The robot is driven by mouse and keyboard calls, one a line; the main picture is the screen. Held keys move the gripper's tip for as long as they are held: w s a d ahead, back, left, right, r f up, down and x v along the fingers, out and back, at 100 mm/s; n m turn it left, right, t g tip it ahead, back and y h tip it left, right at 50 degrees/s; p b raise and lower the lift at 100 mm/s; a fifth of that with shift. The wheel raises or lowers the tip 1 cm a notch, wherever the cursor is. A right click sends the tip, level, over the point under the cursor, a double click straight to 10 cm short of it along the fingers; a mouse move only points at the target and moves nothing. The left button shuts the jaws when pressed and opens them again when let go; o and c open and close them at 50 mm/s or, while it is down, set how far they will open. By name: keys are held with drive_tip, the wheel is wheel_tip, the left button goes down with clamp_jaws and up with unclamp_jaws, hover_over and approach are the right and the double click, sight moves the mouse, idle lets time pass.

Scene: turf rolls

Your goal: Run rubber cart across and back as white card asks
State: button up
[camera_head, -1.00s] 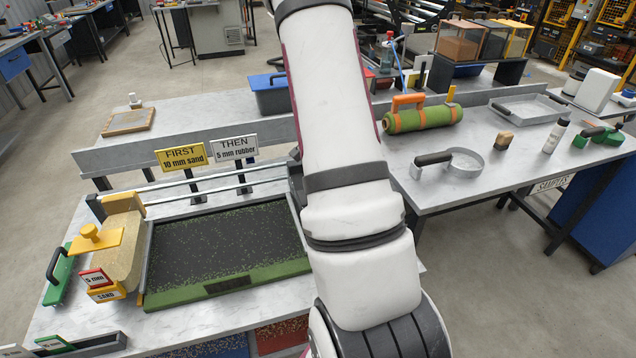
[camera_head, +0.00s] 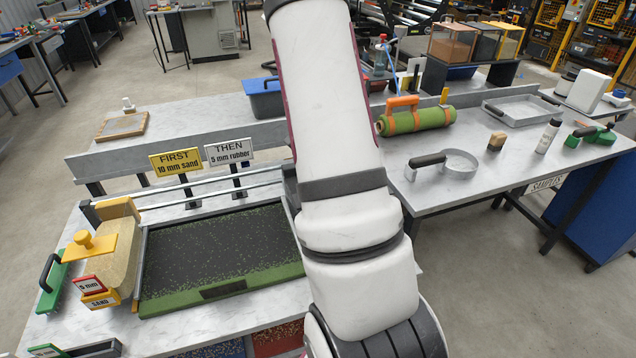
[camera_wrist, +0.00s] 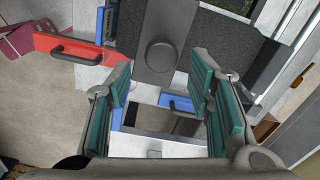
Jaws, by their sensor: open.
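The white card (camera_head: 230,152) reads "THEN 5 mm rubber". The yellow card (camera_head: 175,162) beside it reads "FIRST 10 mm sand". The turf tray (camera_head: 222,293) has a green front edge and a dark, green-flecked surface. The yellow sand cart (camera_head: 118,250), with a knob and a red "5 mm" tag, stands at its left end. My arm hides the tray's right end in the head view. In the wrist view, a grey cart with a round dark knob (camera_wrist: 162,54), apparently the rubber cart, lies ahead of my gripper (camera_wrist: 160,78). The gripper is open, its teal-padded fingers spread either side of the knob's line, apparently empty.
A green handled plate (camera_head: 53,281) is left of the sand cart. Rails (camera_head: 205,196) run behind the tray. A turf roll (camera_head: 418,120) lies on the right table.

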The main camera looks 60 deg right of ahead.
wheel_tip(320, 180, up, 8)
drive_tip(key=shift+f, duration=0.1)
idle(0.7)
